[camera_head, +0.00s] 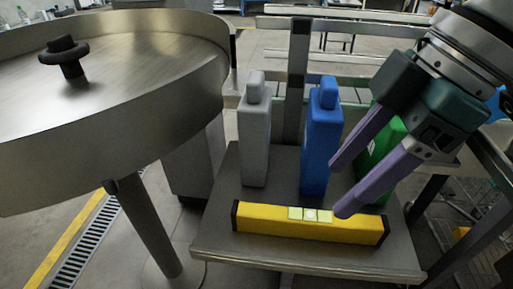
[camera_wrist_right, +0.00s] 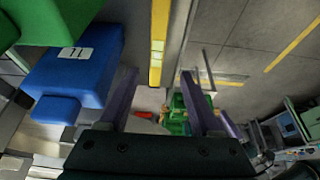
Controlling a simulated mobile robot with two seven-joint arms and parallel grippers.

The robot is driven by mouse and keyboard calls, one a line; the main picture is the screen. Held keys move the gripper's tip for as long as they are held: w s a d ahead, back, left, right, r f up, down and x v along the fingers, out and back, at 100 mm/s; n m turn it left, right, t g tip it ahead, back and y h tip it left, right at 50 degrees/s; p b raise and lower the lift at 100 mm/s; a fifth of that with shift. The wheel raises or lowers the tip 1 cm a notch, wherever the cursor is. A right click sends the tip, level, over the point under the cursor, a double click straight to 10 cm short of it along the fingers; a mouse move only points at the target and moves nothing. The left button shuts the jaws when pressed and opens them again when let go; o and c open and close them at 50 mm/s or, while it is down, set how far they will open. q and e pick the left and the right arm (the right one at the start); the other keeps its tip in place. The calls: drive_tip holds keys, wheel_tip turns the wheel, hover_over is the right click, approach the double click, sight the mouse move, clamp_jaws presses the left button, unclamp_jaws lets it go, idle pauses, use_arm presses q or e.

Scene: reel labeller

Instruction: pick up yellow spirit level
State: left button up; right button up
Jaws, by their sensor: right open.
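The yellow spirit level (camera_head: 265,219) lies lengthwise along the front of a small grey metal table (camera_head: 300,255). It has black end caps and pale green vials in its middle. My right gripper (camera_head: 340,190) comes in from the upper right, with purple fingers apart and nothing between them. Its nearer fingertip overlaps the level just right of the vials; I cannot tell whether they touch. In the right wrist view the level (camera_wrist_right: 158,45) shows as a yellow strip beyond and between the open fingers (camera_wrist_right: 157,80). My left gripper is not in view.
Behind the level stand a grey bottle (camera_head: 254,140), a blue bottle (camera_head: 320,145) and a green bottle (camera_head: 385,155), close to the right gripper. A large round metal turntable (camera_head: 130,110) with a black knob (camera_head: 65,55) is at left. A metal rail frame (camera_head: 298,75) stands behind.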

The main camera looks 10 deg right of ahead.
sight(310, 216)
drive_tip(key=x, duration=0.3)
drive_tip(key=shift+s+f, duration=0.1)
drive_tip(key=shift+f, duration=0.25)
drive_tip(key=x, duration=0.6)
drive_tip(key=shift+w+d, duration=0.3)
clamp_jaws()
